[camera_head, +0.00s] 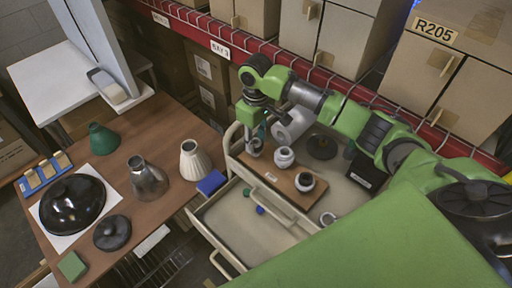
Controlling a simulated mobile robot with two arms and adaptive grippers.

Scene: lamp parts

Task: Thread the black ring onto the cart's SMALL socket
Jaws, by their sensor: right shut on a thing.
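The cart (212,219) stands in the middle, its upper tray holding a wooden board (268,180). My right gripper (255,143) points down over the board's far left end and is shut. The black ring appears to be between its fingers, mostly hidden by them. The small socket seems to be just beneath the gripper; whether ring and socket touch cannot be told. My left gripper is out of view.
A wooden table on the left holds a black dome (72,202), a metal shade (147,178), a ribbed white shade (194,160) and a blue block (211,183). A white roll (294,126) and a dark disc (321,147) lie behind the board.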

